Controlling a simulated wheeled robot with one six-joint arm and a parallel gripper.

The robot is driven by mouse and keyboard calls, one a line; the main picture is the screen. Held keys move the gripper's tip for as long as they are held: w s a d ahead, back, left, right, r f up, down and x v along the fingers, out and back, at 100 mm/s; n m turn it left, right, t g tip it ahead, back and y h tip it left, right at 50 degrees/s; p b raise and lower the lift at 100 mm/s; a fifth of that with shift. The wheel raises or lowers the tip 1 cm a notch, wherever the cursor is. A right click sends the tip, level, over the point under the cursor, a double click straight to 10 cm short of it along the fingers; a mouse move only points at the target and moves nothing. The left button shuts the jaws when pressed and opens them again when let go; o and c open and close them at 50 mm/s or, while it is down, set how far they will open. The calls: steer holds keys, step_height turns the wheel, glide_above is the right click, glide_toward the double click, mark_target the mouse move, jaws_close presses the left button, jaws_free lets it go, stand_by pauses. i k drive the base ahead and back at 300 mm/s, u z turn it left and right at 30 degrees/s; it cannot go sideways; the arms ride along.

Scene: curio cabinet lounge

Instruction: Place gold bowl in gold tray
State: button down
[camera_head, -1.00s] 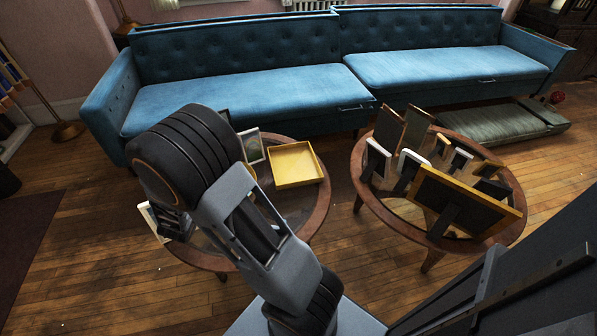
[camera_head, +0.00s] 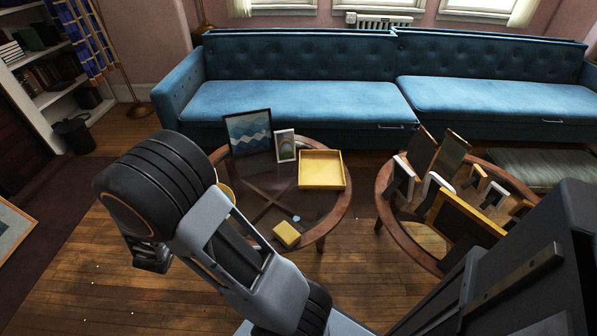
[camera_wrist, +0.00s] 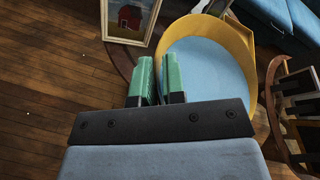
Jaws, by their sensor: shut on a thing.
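The gold bowl (camera_wrist: 246,52), with a pale blue inside, fills much of the wrist view's upper middle. My gripper (camera_wrist: 160,78), with green fingers, is shut on the bowl's near left rim. In the head view a sliver of the bowl (camera_head: 229,193) shows beside my arm, which hides the rest and the fingers. The gold tray (camera_head: 321,184), square and shallow with low walls, lies on the left round table. The tray looks empty and is to the right of the bowl in the head view.
The left table (camera_head: 342,208) also holds a blue wave picture (camera_head: 249,134), a small frame (camera_head: 285,146) and a yellow block (camera_head: 287,235). The right table (camera_head: 399,238) is crowded with standing frames. A blue sofa (camera_head: 300,95) stands behind.

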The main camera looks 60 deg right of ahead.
mark_target(315, 169)
steer(key=u, duration=0.2)
steer(key=i, duration=0.8)
steer(key=z, duration=1.25)
